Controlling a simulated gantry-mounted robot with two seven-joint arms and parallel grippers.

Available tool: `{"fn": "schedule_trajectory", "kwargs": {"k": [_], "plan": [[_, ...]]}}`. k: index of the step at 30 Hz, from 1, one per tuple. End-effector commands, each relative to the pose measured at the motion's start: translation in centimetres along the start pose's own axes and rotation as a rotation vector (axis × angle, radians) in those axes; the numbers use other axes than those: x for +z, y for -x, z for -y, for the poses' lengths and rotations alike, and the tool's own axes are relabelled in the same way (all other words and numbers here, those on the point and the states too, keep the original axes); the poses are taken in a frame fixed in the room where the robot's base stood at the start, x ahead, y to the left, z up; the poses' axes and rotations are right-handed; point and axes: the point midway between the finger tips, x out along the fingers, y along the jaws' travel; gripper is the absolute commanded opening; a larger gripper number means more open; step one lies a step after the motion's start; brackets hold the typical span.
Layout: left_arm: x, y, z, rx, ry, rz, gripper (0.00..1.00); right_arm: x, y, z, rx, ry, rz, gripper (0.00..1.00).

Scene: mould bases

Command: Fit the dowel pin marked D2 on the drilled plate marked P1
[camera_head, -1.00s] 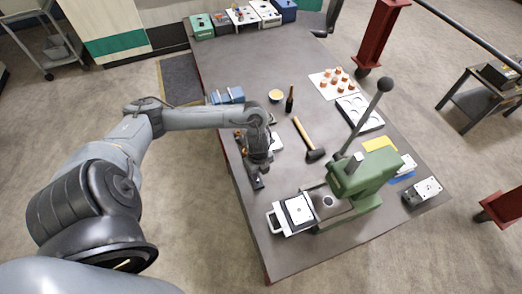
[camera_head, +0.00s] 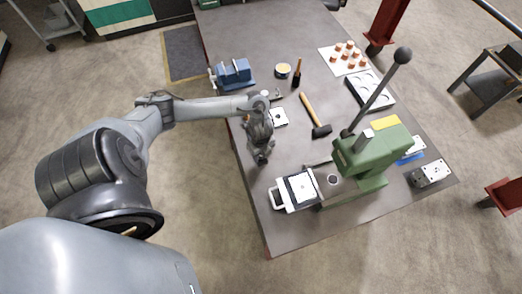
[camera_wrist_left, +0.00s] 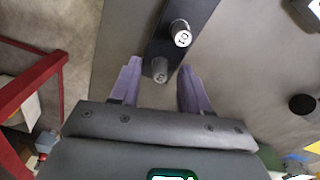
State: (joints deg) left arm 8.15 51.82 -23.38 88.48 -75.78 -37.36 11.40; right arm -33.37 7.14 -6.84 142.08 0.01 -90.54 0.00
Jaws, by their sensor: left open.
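The farther pin (camera_wrist_left: 181,34) has a label that reads like D1 upside down. In the head view my left gripper (camera_head: 262,156) hangs over the table's near left side and hides most of the rack. A drilled plate (camera_head: 280,117) lies just beyond it, partly hidden; no P1 mark is legible.
A green press (camera_head: 375,155) stands to the right, with a white plate (camera_head: 302,188) on its handled slide. A grey drilled block (camera_head: 430,173) lies far right.

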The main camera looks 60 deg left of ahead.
Motion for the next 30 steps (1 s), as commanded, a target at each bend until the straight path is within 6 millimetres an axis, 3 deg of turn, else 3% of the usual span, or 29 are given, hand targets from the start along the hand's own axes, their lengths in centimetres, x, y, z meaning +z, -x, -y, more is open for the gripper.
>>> {"fn": "schedule_trajectory", "kwargs": {"k": [12, 21, 30], "plan": [[-0.01, -0.63, -0.02, 0.0, -0.001, 0.001, 0.46, -0.15, -0.01, 0.21, -0.007, -0.008, -0.004, 1.0], [-0.01, -0.61, -0.03, 0.0, -0.001, 0.001, 0.02, -0.16, -0.01, 0.21, -0.006, -0.007, -0.004, 1.0], [0.0, -0.44, -0.01, 0.0, -0.001, 0.001, 0.0, -0.17, 0.13, 0.04, -0.001, 0.0, -0.003, 1.0]]}}
